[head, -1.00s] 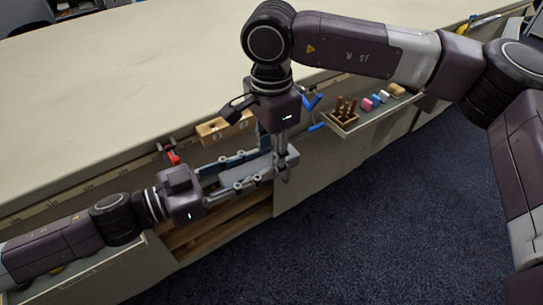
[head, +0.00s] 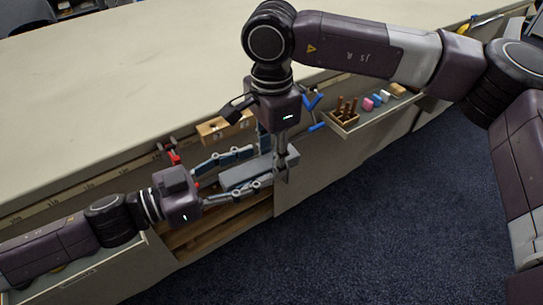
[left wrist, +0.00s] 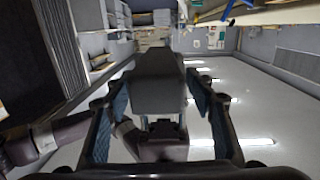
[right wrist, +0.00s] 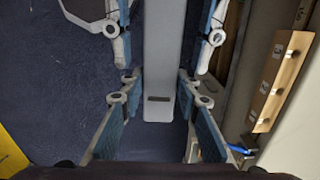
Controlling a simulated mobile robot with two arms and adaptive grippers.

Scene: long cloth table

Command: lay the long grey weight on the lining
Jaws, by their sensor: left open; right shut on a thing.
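The long grey weight (head: 246,174) is a plain bar held out in front of the table's side. My right gripper (head: 281,162) points down and is shut on its right part; the bar also shows between the blue pads in the right wrist view (right wrist: 160,65). My left gripper (head: 256,168) is open, its fingers on either side of the bar's left part. In the left wrist view the bar (left wrist: 158,88) lies between the fingers with gaps. Brown wooden boards (head: 212,236), possibly the lining, show in an opening below; the arms and bar hide part of it.
A wooden block with holes (head: 226,128) and a red item (head: 173,156) are at the table edge behind the grippers. An open drawer (head: 345,131) to the right holds a rack with brown pegs (head: 345,108) and small coloured blocks. The blue carpet is clear.

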